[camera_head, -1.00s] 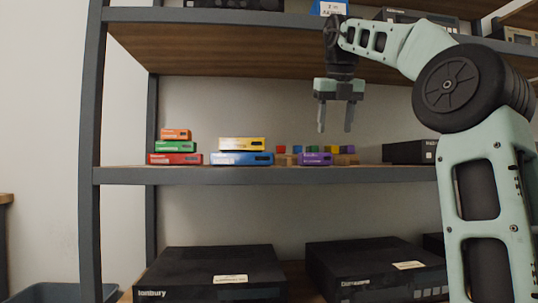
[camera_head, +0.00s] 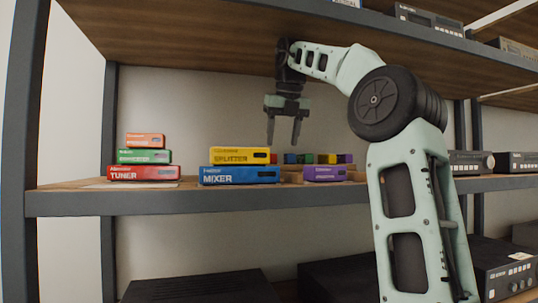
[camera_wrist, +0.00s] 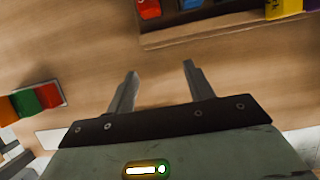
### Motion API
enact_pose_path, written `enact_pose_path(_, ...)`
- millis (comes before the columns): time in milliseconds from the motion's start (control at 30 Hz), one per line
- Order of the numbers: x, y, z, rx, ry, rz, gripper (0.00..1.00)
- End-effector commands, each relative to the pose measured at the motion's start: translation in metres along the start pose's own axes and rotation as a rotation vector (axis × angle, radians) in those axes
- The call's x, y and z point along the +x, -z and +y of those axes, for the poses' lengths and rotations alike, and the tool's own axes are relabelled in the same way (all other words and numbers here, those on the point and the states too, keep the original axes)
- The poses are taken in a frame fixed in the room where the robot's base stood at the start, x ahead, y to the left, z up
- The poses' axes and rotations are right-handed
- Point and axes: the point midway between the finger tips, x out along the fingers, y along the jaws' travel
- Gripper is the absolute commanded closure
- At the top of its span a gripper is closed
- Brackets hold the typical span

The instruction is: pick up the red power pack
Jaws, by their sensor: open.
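A small red block (camera_head: 273,158) stands in a row of small coloured blocks at the back of the middle shelf. A red block (camera_wrist: 149,8) also shows at the top edge of the wrist view, partly cut off. A larger red box marked TUNER (camera_head: 143,173) lies at the bottom of the left stack, under a green box (camera_head: 144,156) and an orange box (camera_head: 145,140). No power pack label is readable. My gripper (camera_head: 283,138) is open and empty, pointing down above the shelf near the small blocks. Its two fingers (camera_wrist: 160,72) are apart in the wrist view.
A yellow SPLITTER box (camera_head: 240,155) sits on a blue MIXER box (camera_head: 240,175). A purple box (camera_head: 325,173) lies in front of the small blocks' wooden tray (camera_wrist: 205,33). The upper shelf (camera_head: 215,45) is close above my gripper. Bare wood shows around the fingers.

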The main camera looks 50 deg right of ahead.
Motion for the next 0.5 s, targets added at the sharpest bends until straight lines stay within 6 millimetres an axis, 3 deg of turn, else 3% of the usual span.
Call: enact_pose_path(500, 0.026, -0.068, 0.001, -0.002, -0.002, 0.001, 0.47)
